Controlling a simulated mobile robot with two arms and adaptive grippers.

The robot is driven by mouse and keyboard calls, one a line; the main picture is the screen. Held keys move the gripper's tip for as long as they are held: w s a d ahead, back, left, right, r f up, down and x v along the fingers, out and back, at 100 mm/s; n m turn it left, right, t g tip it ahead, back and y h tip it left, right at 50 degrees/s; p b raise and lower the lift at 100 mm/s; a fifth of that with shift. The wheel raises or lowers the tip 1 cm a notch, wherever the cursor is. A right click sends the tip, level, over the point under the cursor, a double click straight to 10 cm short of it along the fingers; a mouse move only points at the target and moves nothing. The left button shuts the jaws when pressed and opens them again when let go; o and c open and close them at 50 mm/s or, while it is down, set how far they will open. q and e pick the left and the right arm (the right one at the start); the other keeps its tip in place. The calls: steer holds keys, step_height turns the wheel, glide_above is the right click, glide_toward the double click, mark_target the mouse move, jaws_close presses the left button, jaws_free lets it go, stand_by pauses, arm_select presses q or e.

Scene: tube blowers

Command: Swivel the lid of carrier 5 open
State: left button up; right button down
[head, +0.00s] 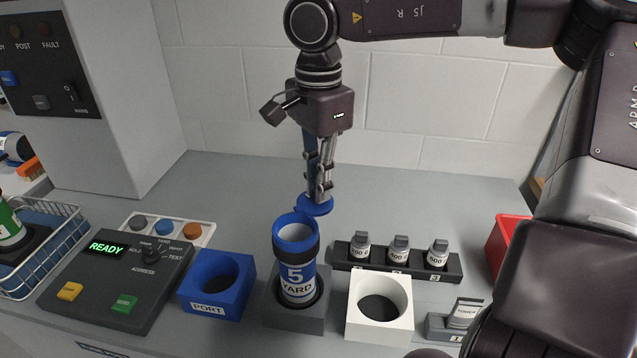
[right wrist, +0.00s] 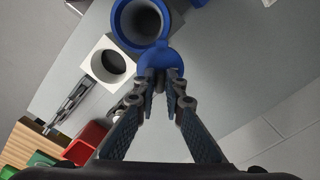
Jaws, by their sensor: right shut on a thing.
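Carrier 5 (head: 297,280) stands upright in a dark grey block (head: 280,311), a tube with a blue label reading "5 YARD" and a blue rim. Its mouth is uncovered and I see into the hollow inside. Its blue lid (head: 314,206) is swung out behind the mouth, toward the back of the bench, and still joins the rim. My right gripper (head: 318,196) points down and is shut on the lid. My left gripper is not in view.
A blue PORT block (head: 242,296) stands left of the carrier and a white ring block (head: 357,322) right. A rack of weights (head: 440,268) is behind right. A control box (head: 150,290) showing READY is at left. A red bin (head: 500,245) is at right. The back bench is clear.

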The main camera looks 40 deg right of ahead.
stand_by(0.8)
steer(key=c, duration=2)
jaws_free()
step_height(320, 180, up, 12)
